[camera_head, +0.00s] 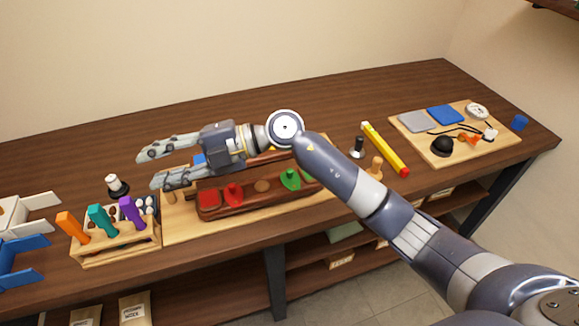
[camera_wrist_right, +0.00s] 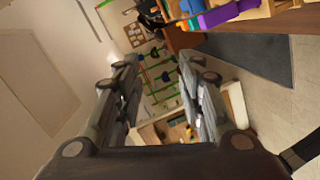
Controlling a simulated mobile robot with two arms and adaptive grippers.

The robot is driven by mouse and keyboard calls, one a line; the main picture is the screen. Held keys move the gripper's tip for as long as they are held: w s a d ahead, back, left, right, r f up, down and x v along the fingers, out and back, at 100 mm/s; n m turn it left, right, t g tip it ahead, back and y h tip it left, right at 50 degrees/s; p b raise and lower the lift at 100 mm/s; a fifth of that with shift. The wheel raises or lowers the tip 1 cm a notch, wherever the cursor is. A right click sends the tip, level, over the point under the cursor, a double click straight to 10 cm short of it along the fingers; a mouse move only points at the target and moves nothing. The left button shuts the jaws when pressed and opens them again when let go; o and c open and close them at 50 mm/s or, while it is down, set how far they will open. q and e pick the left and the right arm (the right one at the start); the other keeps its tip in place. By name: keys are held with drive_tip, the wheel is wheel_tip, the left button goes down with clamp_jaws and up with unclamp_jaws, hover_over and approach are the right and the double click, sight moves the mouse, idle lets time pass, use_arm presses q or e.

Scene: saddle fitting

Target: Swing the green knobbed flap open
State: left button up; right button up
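The green knobbed flap (camera_head: 290,179) is on the front of a long dark red-brown wooden block (camera_head: 256,204) on the workbench. A red knobbed flap (camera_head: 233,194) is on the same block, to its left. My right arm crosses the bench, with its gripper (camera_head: 147,170) above and left of the block, pointing left. The gripper is open, apart from the green flap, with nothing between its fingers. Both fingers (camera_wrist_right: 158,100) also show spread in the right wrist view, facing out into the room. My left gripper is not in view.
A wooden rack (camera_head: 120,252) with orange, teal and purple handles stands at left, beside white and blue pieces (camera_head: 20,245). A yellow bar (camera_head: 384,147) and a board (camera_head: 410,152) of small parts lie at right. The back of the bench is clear.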

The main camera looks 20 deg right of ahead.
drive_tip(key=w+d+f+g+h, duration=0.1)
drive_tip(key=w+d+f+h, duration=0.1)
drive_tip(key=d+f+h, duration=0.4)
drive_tip(key=m+h, duration=0.4)
drive_tip(key=h, duration=0.6)
approach(290, 170)
drive_tip(key=f+p, duration=0.1)
drive_tip(key=f, duration=0.3)
drive_tip(key=f+p, duration=0.1)
drive_tip(key=f, duration=0.4)
drive_tip(key=shift+w+a+f+p, duration=0.1)
drive_tip(key=shift+w+p, duration=0.1)
drive_tip(key=shift+p, duration=0.2)
drive_tip(key=shift+c, duration=0.3)
clamp_jaws()
